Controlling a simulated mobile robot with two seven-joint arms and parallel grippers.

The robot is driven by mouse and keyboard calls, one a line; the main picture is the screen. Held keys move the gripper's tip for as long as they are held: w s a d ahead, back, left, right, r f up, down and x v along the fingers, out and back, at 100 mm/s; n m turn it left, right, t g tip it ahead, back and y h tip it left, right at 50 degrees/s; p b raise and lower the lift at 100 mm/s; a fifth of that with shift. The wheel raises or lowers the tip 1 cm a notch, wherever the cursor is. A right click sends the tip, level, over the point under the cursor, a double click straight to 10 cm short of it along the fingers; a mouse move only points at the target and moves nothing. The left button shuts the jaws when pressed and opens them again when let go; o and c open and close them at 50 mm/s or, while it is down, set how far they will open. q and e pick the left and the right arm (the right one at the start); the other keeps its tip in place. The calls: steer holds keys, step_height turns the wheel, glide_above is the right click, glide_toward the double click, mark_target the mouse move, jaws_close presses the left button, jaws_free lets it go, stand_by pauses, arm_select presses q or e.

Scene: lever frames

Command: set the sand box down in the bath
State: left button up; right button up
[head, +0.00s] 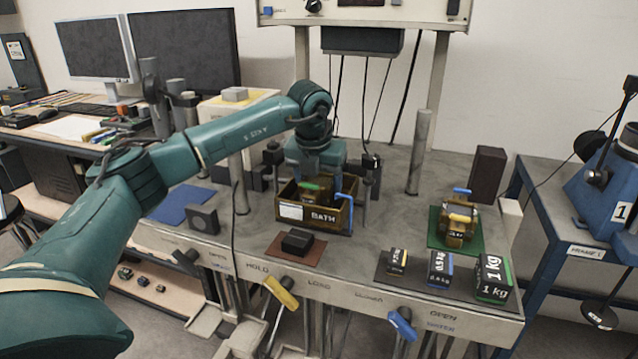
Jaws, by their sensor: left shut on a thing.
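The bath (288,211) is an open brown box marked BATH, standing on the grey bench. My left gripper (316,172) is over it, pointing down, and is shut on a small brown box with a green handle (309,186), which I take as the sand box. That box shows just inside the bath's walls. Its underside is hidden by the front wall, so I cannot tell whether it touches the floor of the bath. A blue handle (345,199) shows at the bath's right side. My right gripper is not in view.
A green mat (470,243) at the right carries brass boxes (456,231) with blue and yellow handles. Labelled weights (493,277) stand along the front right. A black block (297,241) lies in front of the bath. Posts (420,150) rise from the bench.

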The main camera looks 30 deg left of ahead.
arm_select(q)
steer(key=shift+s+f, duration=0.1)
steer(key=shift+f, duration=0.2)
steer(key=o, duration=1.3)
steer(key=shift+d, duration=0.15)
steer(key=shift+s+a, duration=0.15)
steer(key=shift+a, duration=0.25)
steer(key=shift+d, duration=0.15)
steer(key=shift+f, duration=0.15)
steer(key=v, duration=1.4)
steer(key=shift+w+d, duration=0.1)
steer(key=shift+w, duration=0.15)
